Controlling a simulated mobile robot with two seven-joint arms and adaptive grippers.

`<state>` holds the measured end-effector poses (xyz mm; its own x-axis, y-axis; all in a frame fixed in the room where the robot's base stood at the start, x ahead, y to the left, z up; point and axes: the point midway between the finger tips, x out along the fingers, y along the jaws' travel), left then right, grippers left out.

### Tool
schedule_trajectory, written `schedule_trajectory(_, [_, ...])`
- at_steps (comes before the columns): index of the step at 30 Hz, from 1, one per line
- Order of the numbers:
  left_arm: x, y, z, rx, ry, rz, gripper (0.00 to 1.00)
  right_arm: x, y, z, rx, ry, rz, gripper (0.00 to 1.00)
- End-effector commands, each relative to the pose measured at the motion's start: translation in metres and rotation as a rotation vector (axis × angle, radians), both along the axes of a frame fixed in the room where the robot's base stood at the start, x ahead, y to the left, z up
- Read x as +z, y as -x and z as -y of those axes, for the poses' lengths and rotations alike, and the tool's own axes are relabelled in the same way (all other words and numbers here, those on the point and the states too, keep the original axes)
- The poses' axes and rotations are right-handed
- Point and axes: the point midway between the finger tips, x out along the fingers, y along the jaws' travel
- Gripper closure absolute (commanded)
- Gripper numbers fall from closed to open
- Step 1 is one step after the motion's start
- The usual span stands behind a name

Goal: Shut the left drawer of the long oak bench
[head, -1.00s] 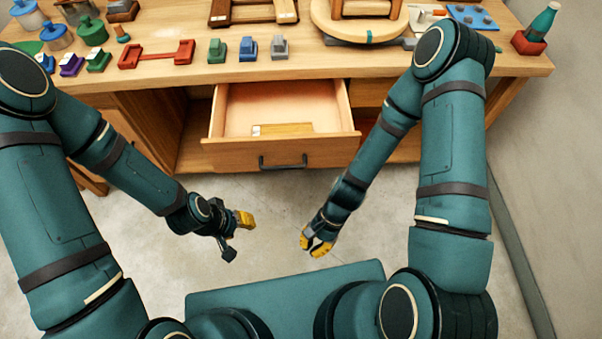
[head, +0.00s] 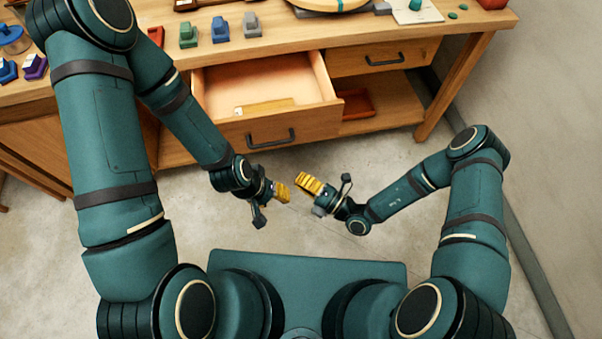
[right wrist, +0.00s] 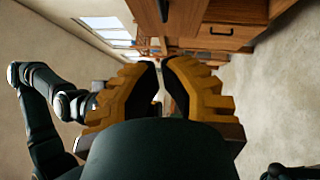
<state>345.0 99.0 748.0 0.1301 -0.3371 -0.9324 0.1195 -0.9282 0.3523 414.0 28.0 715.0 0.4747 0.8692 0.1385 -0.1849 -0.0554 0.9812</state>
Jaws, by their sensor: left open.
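The long oak bench (head: 375,98) stands across the back of the head view. Its left drawer (head: 225,137) is pulled well out, with a dark bar handle (head: 271,138) on its front. A pale wooden block (head: 264,107) lies inside. My left gripper (head: 282,193) is open in front of and below the drawer front, apart from it. My right gripper (head: 309,184) is just to its right, also apart from the drawer. In the right wrist view its yellow fingers (right wrist: 160,80) are close together, and nothing shows held between them.
The right drawer (head: 383,58) is shut. A reddish tray (head: 357,103) lies on the shelf below it. Small green, blue and grey blocks (head: 220,30) stand on the bench top above the open drawer. The floor before the bench is clear.

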Motion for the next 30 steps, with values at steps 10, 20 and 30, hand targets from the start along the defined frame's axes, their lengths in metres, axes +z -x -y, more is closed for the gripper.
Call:
schedule_trajectory(10, [-0.007,-0.001,0.0,0.0,0.0,0.003,0.57,0.009,-0.031,-0.061,0.007,0.001,0.005,1.0])
schedule_trajectory(20, [-0.014,-0.003,0.0,0.002,-0.001,0.007,0.57,0.017,-0.069,-0.078,0.003,0.002,0.005,1.0])
schedule_trajectory(30, [-0.014,-0.003,0.0,0.002,-0.001,0.007,0.57,0.019,-0.074,-0.08,0.004,0.002,0.002,1.0])
